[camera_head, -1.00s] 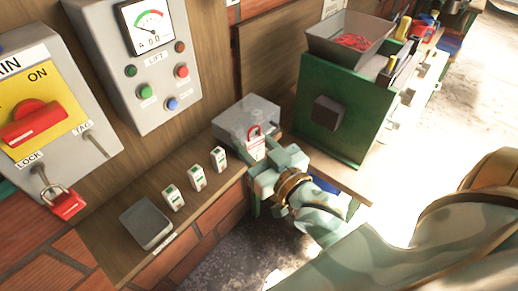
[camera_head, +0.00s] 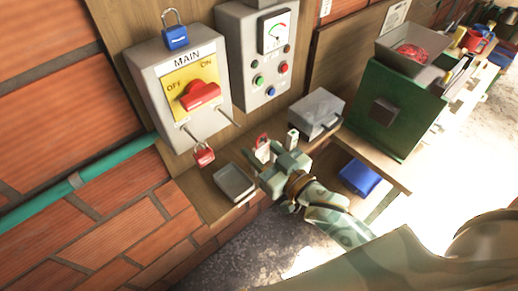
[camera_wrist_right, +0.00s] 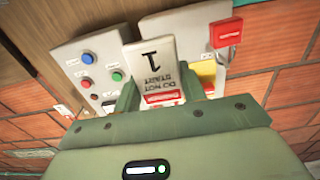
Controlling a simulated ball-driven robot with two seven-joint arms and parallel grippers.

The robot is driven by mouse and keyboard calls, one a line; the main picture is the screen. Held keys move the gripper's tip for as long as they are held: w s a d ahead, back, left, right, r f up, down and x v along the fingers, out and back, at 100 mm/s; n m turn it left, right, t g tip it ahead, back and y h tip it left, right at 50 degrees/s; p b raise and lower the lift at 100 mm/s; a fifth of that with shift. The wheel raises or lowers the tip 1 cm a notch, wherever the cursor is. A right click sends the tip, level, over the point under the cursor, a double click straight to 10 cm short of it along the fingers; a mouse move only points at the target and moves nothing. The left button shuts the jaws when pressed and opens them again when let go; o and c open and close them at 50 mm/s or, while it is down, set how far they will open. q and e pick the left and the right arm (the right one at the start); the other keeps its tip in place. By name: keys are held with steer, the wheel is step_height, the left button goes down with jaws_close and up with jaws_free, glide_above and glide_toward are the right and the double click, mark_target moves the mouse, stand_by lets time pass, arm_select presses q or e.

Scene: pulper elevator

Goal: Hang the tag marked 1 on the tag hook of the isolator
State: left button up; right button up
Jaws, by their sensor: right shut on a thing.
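The tag marked 1 (camera_wrist_right: 155,65) is white with black and red print. It shows upside down in the right wrist view, between my right gripper's fingers. In the head view the tag (camera_head: 262,154), with its red loop on top, stands up from my right gripper (camera_head: 267,169), which is shut on it. The isolator (camera_head: 150,62) is a grey box marked MAIN with a red handle on a yellow plate. Its tag hook (camera_head: 221,118) is a thin bare rod at the lower right, left of and above the tag, apart from it. My left gripper is out of view.
A red padlock (camera_head: 204,154) hangs on the isolator's other hook; a blue padlock (camera_head: 176,37) is on top. The control box (camera_head: 235,60) is right of the isolator.

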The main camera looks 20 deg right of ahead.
steer(key=shift+s, duration=0.1)
steer(key=shift+w+a+r+b, duration=0.1)
steer(key=shift+w+a+b, duration=0.3)
steer(key=shift+a, duration=0.25)
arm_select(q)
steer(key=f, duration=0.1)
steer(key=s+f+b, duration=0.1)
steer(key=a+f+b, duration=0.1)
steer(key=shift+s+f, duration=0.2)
arm_select(e)
steer(key=f+x, duration=0.1)
steer(key=x, duration=0.6)
steer(key=shift+w+f, duration=0.2)
steer(key=shift+f, duration=0.05)
steer(key=o, duration=1)
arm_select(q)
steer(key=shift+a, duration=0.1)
arm_select(e)
steer(key=shift+o, duration=0.2)
